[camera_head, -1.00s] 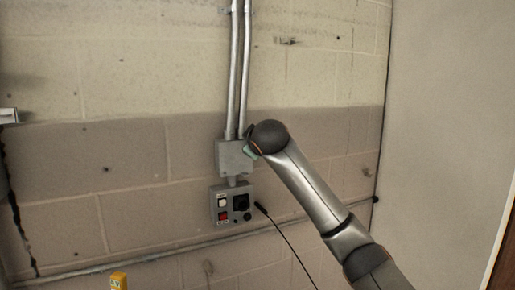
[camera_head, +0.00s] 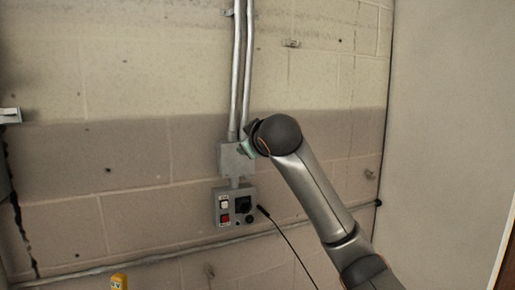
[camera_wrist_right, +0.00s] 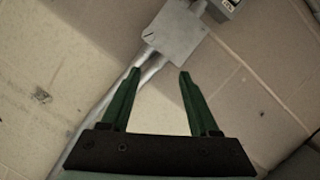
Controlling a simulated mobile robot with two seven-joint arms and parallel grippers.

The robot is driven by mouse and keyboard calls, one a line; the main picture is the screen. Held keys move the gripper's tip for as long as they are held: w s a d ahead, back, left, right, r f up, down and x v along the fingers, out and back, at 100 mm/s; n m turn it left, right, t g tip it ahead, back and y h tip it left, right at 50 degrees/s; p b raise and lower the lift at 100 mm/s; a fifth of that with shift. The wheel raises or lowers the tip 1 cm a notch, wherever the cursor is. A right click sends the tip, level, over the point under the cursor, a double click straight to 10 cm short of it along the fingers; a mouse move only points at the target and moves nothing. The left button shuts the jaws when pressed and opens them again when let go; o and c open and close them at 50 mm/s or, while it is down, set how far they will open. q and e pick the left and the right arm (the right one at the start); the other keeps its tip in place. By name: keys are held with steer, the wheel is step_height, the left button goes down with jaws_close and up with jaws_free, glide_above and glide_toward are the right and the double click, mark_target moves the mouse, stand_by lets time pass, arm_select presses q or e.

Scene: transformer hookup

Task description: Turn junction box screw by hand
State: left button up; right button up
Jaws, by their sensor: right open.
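The grey junction box (camera_head: 234,162) is fixed to the block wall at the lower end of two metal conduits. In the right wrist view the box (camera_wrist_right: 177,30) lies beyond the fingertips, tilted in the picture, with its flat face showing. A small bright spot near its left corner may be a screw; it is too small to tell. My right gripper (camera_wrist_right: 160,72) is open and empty, its two green fingers apart from each other, pointing toward the box. In the head view my right wrist hides most of this gripper and the box's upper right part. My left gripper is not in view.
Below the junction box hangs a control box (camera_head: 235,206) with a white and a red switch and a dark knob. A black cable (camera_head: 285,240) hangs to its right. A horizontal pipe (camera_head: 140,258) runs low along the wall. A yellow object (camera_head: 119,282) shows at the bottom.

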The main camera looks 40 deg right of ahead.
steer(key=w+a+m+t+y, duration=0.45)
steer(key=a+m+y, duration=0.2)
steer(key=m, duration=0.85)
steer(key=s+d+f+m+t+h+p, duration=0.1)
steer(key=s+d+f+m+h, duration=0.35)
steer(key=m, duration=1.05)
steer(key=s+d+f+m+t+h, duration=0.2)
steer(key=d+f+m+h, duration=0.4)
steer(key=m, duration=0.9)
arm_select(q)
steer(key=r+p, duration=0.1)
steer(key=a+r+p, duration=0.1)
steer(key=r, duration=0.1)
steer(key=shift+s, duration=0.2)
arm_select(e)
steer(key=w+d+r+y, duration=0.1)
steer(key=w+d+r, duration=0.1)
steer(key=w, duration=0.3)
steer(key=w+d+r+y, duration=0.1)
steer(key=w+d+r, duration=0.2)
steer(key=w, duration=0.2)
steer(key=shift+w+r, duration=0.25)
steer(key=shift+w, duration=0.1)
steer(key=shift+g, duration=0.25)
jaws_close()
